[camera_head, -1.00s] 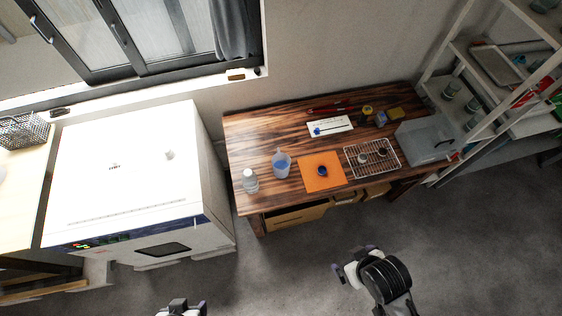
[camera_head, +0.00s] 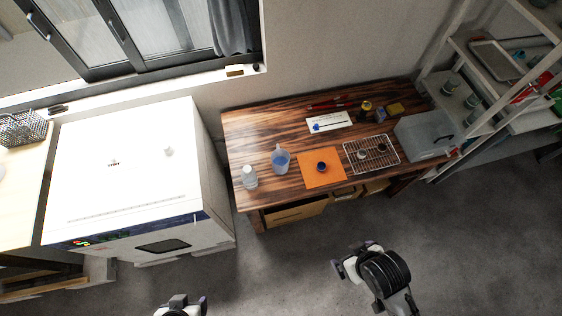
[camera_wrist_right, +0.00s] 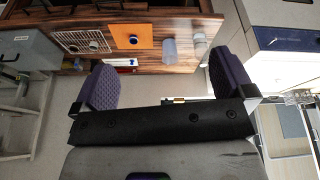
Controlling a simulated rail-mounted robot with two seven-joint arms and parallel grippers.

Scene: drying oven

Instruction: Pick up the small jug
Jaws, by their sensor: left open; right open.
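The small jug (camera_head: 281,161), bluish and see-through, stands upright on the left part of the dark wooden desk (camera_head: 250,127). It also shows in the right wrist view (camera_wrist_right: 171,50). My left gripper (camera_head: 185,302) is at the bottom edge of the head view, partly cut off, below the white oven; it is open and away from the jug. My right gripper (camera_head: 356,258) is in front of the desk, well apart from the jug. In the right wrist view its two purple fingers (camera_wrist_right: 166,80) are spread wide with nothing between them.
A clear bottle (camera_head: 249,177) stands left of the jug. An orange mat (camera_head: 334,179) with a small dark dish (camera_head: 321,167) lies to its right, then a wire rack (camera_head: 384,162) and a grey box (camera_head: 424,139). The white oven (camera_head: 130,170) is left of the desk. Floor in front is clear.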

